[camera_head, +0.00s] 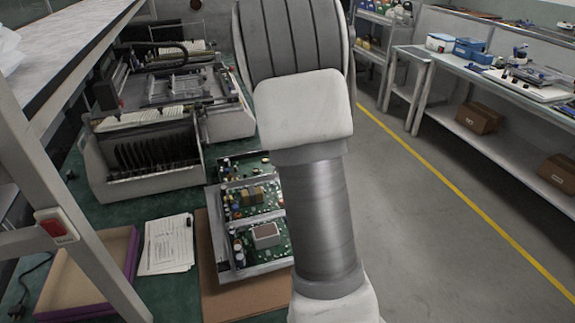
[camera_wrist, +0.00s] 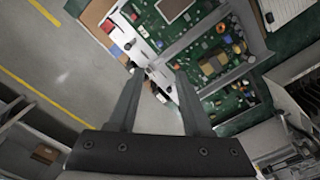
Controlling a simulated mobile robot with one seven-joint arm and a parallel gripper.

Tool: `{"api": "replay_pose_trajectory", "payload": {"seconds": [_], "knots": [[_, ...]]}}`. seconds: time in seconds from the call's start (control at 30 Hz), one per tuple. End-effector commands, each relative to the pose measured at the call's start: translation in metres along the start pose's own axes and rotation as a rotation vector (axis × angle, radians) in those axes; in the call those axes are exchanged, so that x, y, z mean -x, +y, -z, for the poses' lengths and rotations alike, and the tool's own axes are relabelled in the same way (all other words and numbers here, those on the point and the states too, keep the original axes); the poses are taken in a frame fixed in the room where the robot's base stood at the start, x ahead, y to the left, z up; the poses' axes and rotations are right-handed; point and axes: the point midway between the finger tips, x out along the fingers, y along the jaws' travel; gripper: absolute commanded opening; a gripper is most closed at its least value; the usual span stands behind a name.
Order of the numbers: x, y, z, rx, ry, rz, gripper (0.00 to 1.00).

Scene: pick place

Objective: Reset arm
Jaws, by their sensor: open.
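My gripper (camera_wrist: 158,98) shows in the wrist view with its two dark fingers spread apart and nothing between them. It is above and beside a metal-framed tray of green circuit boards (camera_wrist: 215,65). In the head view my arm runs down the middle of the picture, and my gripper is out of sight there. The same circuit board tray (camera_head: 222,230) shows left of my arm, partly hidden by it.
A brown board (camera_head: 222,300) lies under the tray. Papers (camera_head: 167,244), a purple-edged box (camera_head: 88,280) and a grey machine (camera_head: 150,165) share the green bench. A shelf upright (camera_head: 50,180) stands at left. The floor (camera_head: 425,220) at right is clear.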

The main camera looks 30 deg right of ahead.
Motion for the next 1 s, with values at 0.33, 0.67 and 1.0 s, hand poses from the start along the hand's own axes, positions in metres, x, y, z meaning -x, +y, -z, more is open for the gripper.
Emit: {"api": "replay_pose_trajectory", "payload": {"seconds": [0.33,0.67,1.0], "knots": [[0.0,0.0,0.0,0.0,0.0,0.0,0.49],[0.013,-0.002,-0.012,0.037,0.007,0.023,0.49],[0.074,-0.002,-0.088,0.281,0.067,0.136,0.49]]}}
